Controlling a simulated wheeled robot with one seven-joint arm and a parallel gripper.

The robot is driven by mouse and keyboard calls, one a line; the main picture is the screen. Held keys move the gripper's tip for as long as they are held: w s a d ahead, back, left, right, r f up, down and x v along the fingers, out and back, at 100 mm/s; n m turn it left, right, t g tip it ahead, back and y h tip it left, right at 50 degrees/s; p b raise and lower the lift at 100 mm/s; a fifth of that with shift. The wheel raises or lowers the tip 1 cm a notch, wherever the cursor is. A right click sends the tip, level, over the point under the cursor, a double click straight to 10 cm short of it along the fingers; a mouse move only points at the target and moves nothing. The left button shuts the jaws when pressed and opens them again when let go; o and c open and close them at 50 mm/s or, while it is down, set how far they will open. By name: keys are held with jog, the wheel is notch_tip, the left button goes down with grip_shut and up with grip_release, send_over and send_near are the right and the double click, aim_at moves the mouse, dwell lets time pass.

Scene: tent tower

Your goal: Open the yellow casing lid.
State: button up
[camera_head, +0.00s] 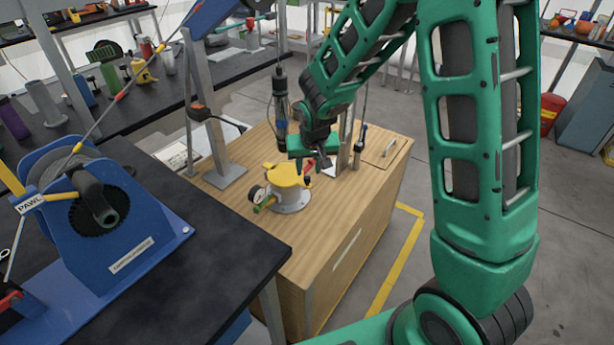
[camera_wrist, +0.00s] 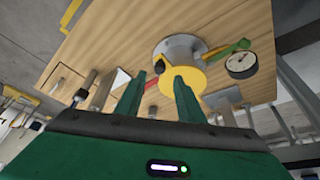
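The yellow casing lid (camera_head: 284,175) sits on a round grey metal casing (camera_head: 294,201) on the wooden cabinet. My gripper (camera_head: 318,162) is above and behind the casing, near the red part.
The wooden cabinet (camera_head: 335,235) has a metal post (camera_head: 213,140) at its left and a dark hanging cylinder (camera_head: 280,105) behind the casing. A blue winch (camera_head: 100,220) stands on the black table at left. The cabinet top's front right is clear.

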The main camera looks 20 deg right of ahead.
aim_at(307, 178)
jog(key=shift+x, duration=2.75)
jog(key=shift+c, duration=0.7)
grip_shut()
